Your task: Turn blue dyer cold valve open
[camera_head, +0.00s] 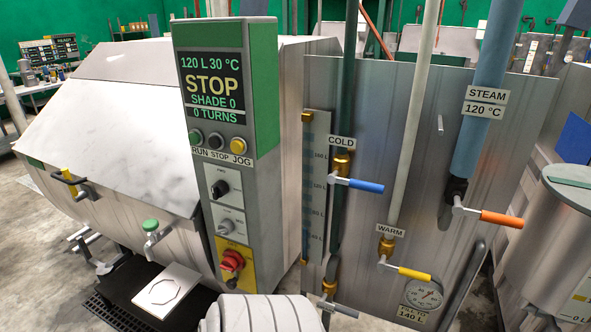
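The cold valve's blue lever (366,186) sits on a dark green vertical pipe (347,90) under a COLD label (341,142). The lever points right, across the pipe. A brass fitting (342,163) is just above it. The dyer's control post (225,130) stands left of the valve, with a green panel and a screen (213,88) reading 120 L 30 °C, STOP, SHADE 0, 0 TURNS. I see no blue body colour on this dyer. Neither of my grippers is in view, and nothing touches the cold lever.
The yellow warm lever (407,273) and orange steam lever (489,217) are on nearby pipes, lower right and right. A dial (423,294) is below. A pale ribbed rounded form (260,314) fills the bottom centre. A steel drum (555,240) stands at right.

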